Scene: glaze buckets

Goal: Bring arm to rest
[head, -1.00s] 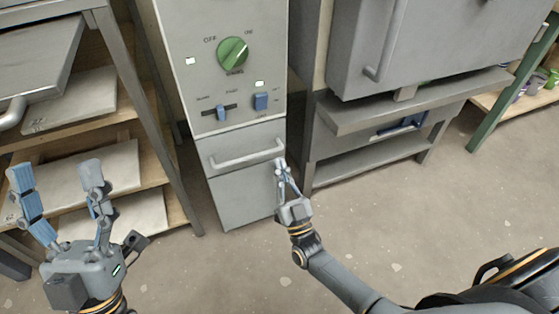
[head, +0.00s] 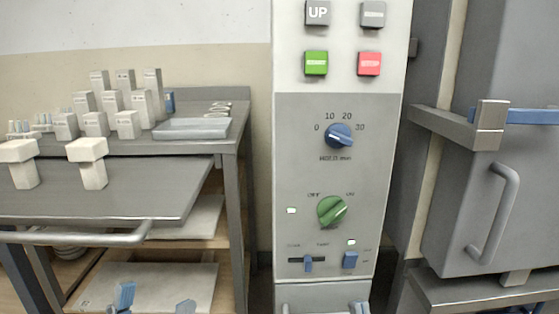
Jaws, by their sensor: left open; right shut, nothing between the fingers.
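In the head view only the fingertips of my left gripper (head: 155,302) show at the bottom edge, two blue-grey tips held apart with nothing between them.
The cabinet carries buttons, a blue timer knob (head: 339,136), a green knob (head: 331,210) and two blue switches. A grey bench (head: 110,190) with pale blocks and a tray (head: 192,129) stands left. A grey door with a handle (head: 497,213) stands right.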

